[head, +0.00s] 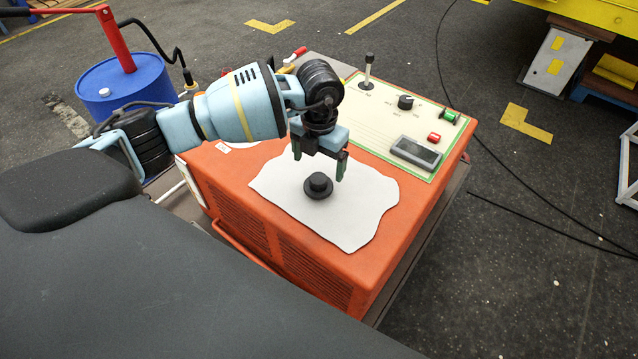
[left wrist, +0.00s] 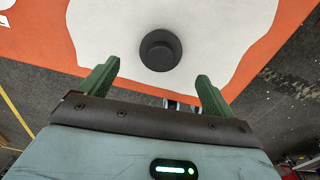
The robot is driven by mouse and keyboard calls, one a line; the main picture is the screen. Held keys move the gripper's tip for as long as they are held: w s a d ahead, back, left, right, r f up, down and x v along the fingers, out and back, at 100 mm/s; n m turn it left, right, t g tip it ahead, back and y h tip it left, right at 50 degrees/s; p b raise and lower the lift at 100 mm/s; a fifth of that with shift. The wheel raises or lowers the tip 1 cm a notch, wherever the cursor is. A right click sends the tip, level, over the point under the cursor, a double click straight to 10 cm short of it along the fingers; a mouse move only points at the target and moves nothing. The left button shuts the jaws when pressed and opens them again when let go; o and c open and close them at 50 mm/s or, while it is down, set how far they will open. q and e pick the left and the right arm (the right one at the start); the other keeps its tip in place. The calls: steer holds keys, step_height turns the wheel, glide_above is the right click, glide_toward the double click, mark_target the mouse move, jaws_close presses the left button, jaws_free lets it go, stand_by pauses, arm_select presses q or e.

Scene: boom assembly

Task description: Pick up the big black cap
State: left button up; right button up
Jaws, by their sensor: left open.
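The big black cap (head: 318,186) sits on a white cloth (head: 350,222) on top of the orange machine. It is round, with a wide flange and a narrower raised top. My left gripper (head: 319,168) is above the cap, open and empty, its two fingers pointing down. In the left wrist view the cap (left wrist: 160,50) lies beyond the fingertips, between the lines of the two green fingers (left wrist: 152,76), not touching them. My right gripper is not seen.
The orange machine (head: 405,240) has a control panel (head: 375,112) with a lever (head: 368,70), a knob and a display behind the cloth. A blue drum (head: 125,88) stands at the left. Black cables lie on the floor at the right.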

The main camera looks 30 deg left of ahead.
mark_target(318, 178)
arm_select(q)
steer(key=shift+f, duration=0.9)
step_height(318, 178, down, 4)
steer(key=shift+r, duration=0.1)
steer(key=shift+f, duration=0.65)
steer(key=shift+c, duration=0.2)
steer(key=c, duration=1.1)
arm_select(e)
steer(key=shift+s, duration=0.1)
arm_select(q)
steer(key=shift+r, duration=0.1)
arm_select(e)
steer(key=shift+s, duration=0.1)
